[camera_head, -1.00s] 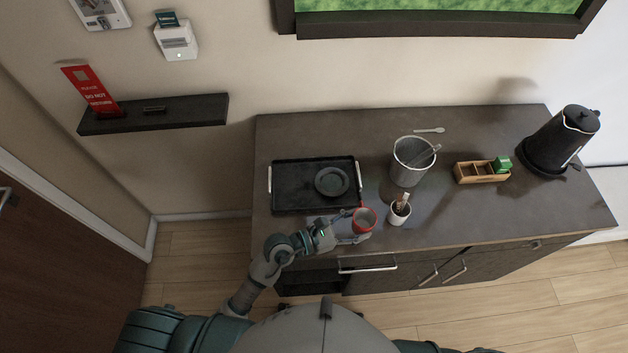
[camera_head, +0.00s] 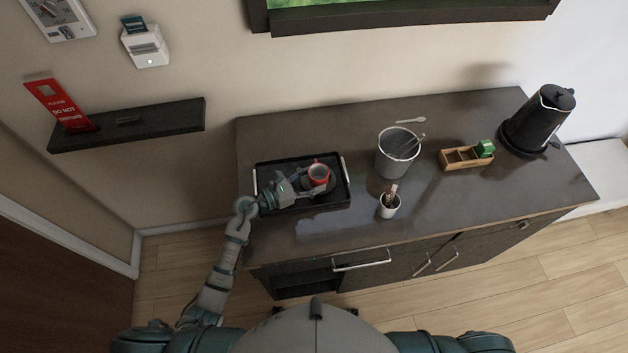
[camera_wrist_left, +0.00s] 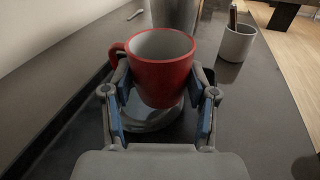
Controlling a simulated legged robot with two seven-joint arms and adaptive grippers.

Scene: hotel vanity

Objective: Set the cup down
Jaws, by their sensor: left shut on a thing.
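The red cup (camera_head: 319,175), white-grey inside, is upright at the black tray (camera_head: 272,167) on the counter. My left gripper (camera_head: 308,184) is shut on it from the left. In the left wrist view the cup (camera_wrist_left: 162,80) sits between the two fingers, its handle to the left. A round grey saucer (camera_wrist_left: 150,118) shows below the cup there. The gripper covers part of the saucer in the head view. I cannot tell whether the cup touches the saucer. My right gripper is not in view.
A metal bucket (camera_head: 393,158) and a small white holder with sticks (camera_head: 388,208) stand right of the tray. Farther right are a wooden box (camera_head: 455,162) and a black kettle (camera_head: 531,125). The counter's front middle (camera_head: 340,228) is clear.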

